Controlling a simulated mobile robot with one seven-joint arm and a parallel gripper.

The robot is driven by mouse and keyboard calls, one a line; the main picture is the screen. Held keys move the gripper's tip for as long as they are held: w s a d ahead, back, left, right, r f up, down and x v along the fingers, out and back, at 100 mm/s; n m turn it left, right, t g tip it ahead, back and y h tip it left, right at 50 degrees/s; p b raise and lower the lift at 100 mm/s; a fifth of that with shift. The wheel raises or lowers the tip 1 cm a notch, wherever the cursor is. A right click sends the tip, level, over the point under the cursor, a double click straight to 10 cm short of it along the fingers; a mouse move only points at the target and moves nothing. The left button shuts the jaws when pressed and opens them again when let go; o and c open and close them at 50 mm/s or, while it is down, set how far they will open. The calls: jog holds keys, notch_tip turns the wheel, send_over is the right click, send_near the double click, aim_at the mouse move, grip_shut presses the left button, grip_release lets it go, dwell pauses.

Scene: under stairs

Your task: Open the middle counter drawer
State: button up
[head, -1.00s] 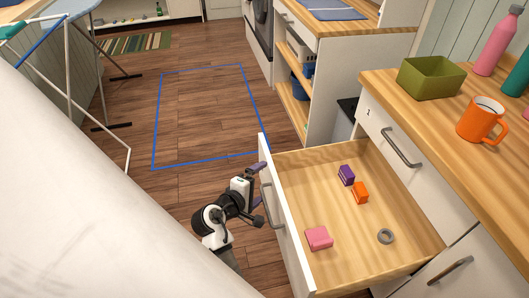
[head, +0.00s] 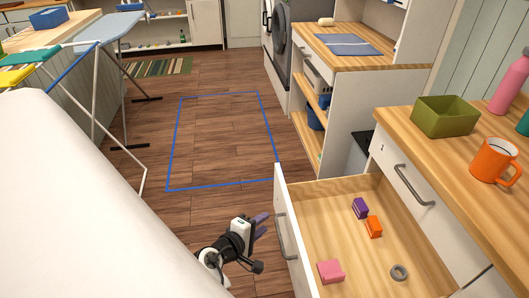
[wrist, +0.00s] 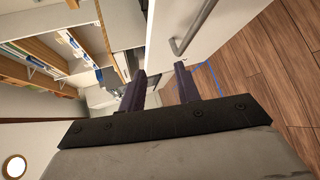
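The counter drawer (head: 281,198) with a white front and wooden inside stands pulled far out in the head view, below a closed drawer front (head: 425,194). Its grey bar handle (head: 281,238) is on the outer face. My gripper (head: 264,227) is just left of that face, beside the handle and seemingly apart from it. In the wrist view my gripper (wrist: 160,76) has its two dark fingers spread with nothing between them. The handle (wrist: 194,29) lies beyond the fingertips there.
The open drawer holds a purple block (head: 360,208), an orange block (head: 374,227), a pink block (head: 330,271) and a grey ring (head: 399,272). A green box (head: 445,118) and orange mug (head: 494,160) stand on the counter. Floor inside the blue outline (head: 222,140) is clear.

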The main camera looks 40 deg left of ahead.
jog(key=f+p+v, duration=0.2)
jog(key=p+v, duration=0.1)
jog(key=v, duration=0.7)
jog(key=shift+s+d+p, duration=0.35)
jog(key=shift+s+p, duration=0.05)
jog(key=shift+s, duration=0.15)
jog(key=shift+r+p, duration=0.15)
jog(key=shift+p, duration=0.25)
dwell(0.6)
